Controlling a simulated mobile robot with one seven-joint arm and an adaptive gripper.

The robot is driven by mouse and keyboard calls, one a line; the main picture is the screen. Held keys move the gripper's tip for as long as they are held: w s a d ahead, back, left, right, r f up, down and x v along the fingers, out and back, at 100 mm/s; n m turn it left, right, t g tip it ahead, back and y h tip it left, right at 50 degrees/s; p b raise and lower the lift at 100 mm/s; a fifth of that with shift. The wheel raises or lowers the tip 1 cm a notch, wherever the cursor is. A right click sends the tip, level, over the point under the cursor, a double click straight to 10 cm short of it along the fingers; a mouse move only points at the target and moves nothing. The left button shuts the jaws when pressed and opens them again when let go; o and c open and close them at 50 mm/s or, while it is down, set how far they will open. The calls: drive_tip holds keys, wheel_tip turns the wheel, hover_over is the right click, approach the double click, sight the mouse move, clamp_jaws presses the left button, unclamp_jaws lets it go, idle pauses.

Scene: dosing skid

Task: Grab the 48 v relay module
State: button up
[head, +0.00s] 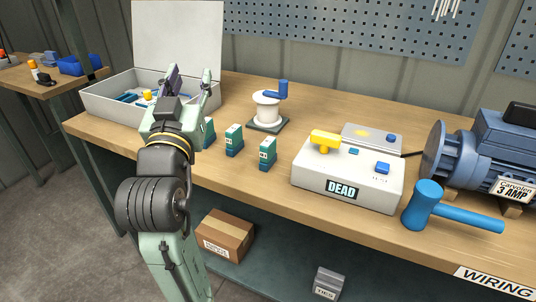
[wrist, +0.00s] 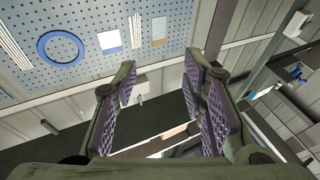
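Several small teal modules stand upright in a row on the bench. One (head: 234,140) is in the middle, another (head: 267,153) is to its right, and a third (head: 209,133) is partly hidden behind my arm. Their labels are too small to read, so I cannot tell which is the 48 V relay module. My gripper (head: 190,88) is raised above the bench, left of and higher than the modules, in front of the open white case. In the wrist view my gripper (wrist: 163,95) is open, with nothing between its purple pads. No module shows in the wrist view.
The open white case (head: 98,104) holds small items. A white spool with a blue handle (head: 267,108), the white "DEAD" box (head: 310,175), a blue mallet (head: 418,206) and a blue motor (head: 485,150) stand on the bench (head: 245,182). Bare wood lies in front of the modules.

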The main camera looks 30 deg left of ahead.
drive_tip(key=shift+o, duration=0.2)
drive_tip(key=w+d+f+m+g+h, duration=0.1)
drive_tip(key=d+f+h, duration=0.1)
drive_tip(key=f, duration=0.3)
drive_tip(key=w+d+f+m+g+h, duration=0.2)
drive_tip(key=f+h, duration=0.2)
drive_tip(key=f, duration=0.1)
drive_tip(key=shift+w+d+f+m, duration=0.15)
drive_tip(key=shift+d+m, duration=0.15)
drive_tip(key=shift+d, duration=0.05)
drive_tip(key=m+g+h, duration=0.2)
drive_tip(key=g+h, duration=0.1)
approach(264, 145)
drive_tip(key=f, duration=0.1)
drive_tip(key=x, duration=0.4)
drive_tip(key=shift+w+a+f+p, duration=0.15)
drive_tip(key=shift+w+f+p, duration=0.05)
drive_tip(key=shift+f+p, duration=0.15)
drive_tip(key=shift+w+d+r+p+x, duration=0.1)
drive_tip(key=shift+r+p+x, duration=0.2)
drive_tip(key=shift+x, duration=0.65)
drive_tip(key=shift+w+d+r+p+x, duration=0.1)
drive_tip(key=shift+p+x, duration=0.25)
drive_tip(key=shift+x, duration=0.6)
drive_tip(key=shift+w+r+p+x, duration=0.1)
drive_tip(key=shift+r+p+x, duration=0.2)
drive_tip(key=shift+x, duration=0.65)
drive_tip(key=shift+c, duration=0.5)
clamp_jaws()
